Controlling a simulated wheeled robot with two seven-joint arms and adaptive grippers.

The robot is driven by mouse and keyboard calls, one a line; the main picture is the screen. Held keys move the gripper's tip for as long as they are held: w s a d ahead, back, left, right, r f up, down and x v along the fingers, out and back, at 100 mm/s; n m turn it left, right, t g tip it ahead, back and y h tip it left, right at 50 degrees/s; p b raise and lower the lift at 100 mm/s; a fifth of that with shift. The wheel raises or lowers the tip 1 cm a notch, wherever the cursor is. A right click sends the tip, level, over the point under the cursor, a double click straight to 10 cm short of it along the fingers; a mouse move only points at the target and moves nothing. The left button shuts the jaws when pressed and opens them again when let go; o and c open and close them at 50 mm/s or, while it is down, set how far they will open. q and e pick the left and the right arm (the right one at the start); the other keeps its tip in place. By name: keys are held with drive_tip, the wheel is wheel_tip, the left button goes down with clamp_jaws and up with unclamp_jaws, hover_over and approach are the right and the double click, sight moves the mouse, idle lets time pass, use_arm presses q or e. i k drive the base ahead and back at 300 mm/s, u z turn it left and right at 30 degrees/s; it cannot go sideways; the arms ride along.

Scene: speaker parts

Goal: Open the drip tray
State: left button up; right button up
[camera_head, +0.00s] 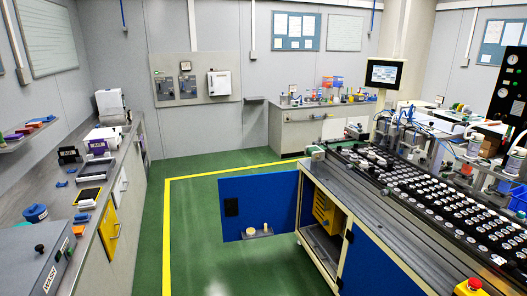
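I cannot make out for certain which thing is the drip tray. The machine (400,222) on the right has a grey top and a bed of many round speaker parts (440,185). A blue door panel (258,200) stands swung out at its left end, with a small grey ledge (257,235) holding round cream pieces near its bottom. A yellow slotted box (327,211) sits inside the open cabinet. A yellow front (109,231) with a dark handle shows on the left bench. Neither of my grippers is in view.
A long grey bench (62,195) along the left wall carries tools, dark trays and a grey box (35,260). Green floor (195,250) with a yellow line lies clear between bench and machine. A back bench (305,128) and a screen (383,74) stand further off.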

sight(330, 248)
drive_tip(key=z, duration=0.2)
drive_tip(key=i, duration=3.3)
drive_tip(key=z, duration=0.1)
